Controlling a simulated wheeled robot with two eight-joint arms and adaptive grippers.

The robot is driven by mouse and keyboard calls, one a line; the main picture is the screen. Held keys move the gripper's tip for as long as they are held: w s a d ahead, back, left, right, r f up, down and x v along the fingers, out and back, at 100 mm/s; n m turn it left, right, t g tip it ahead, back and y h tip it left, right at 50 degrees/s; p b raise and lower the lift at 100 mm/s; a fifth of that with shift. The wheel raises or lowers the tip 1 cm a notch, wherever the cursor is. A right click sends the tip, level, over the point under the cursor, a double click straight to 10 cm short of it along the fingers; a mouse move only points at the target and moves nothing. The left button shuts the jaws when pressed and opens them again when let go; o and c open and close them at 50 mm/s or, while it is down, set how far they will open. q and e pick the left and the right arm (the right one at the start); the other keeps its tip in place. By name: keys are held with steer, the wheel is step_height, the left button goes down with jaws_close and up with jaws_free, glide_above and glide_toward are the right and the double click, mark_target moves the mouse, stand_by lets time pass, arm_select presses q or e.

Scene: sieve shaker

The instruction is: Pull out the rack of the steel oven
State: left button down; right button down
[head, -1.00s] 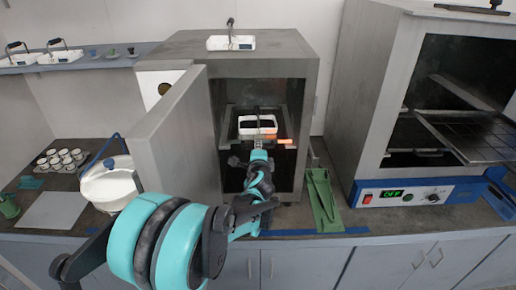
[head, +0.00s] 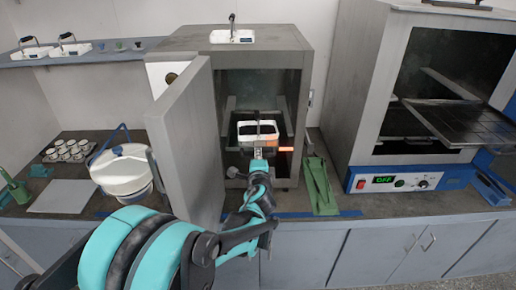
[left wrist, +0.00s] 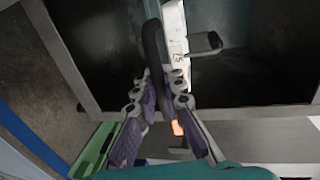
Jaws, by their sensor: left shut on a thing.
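The steel oven (head: 235,60) is the grey box in the middle of the head view, its door (head: 182,150) swung open to the left. Inside, a white pan (head: 246,141) with a dark centre and an upright dark handle sits low in the opening. The rack under it is hardly visible. My left gripper (head: 259,158) is at the front of the pan. In the left wrist view its fingers (left wrist: 160,95) are shut on a dark curved bar (left wrist: 152,45). I cannot tell whether this bar belongs to the pan or the rack. My right gripper is not in view.
Another oven with a blue panel (head: 452,176) stands right, its wire rack (head: 470,125) sticking out. A green object (head: 319,185) lies between the ovens. A white lidded pot (head: 122,170) stands left of the door. Another white pan (head: 232,37) sits on top of the steel oven.

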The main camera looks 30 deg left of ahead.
arm_select(q)
steer(key=f+p+v, duration=0.2)
steer(key=f+v, duration=0.1)
steer(key=v, duration=1.3)
steer(key=shift+s+d+p, duration=0.3)
steer(key=shift+s+p, duration=0.1)
steer(key=shift+s, duration=0.2)
steer(key=c, duration=1.6)
jaws_free()
steer(key=shift+v, duration=6)
steer(key=shift+a, duration=0.1)
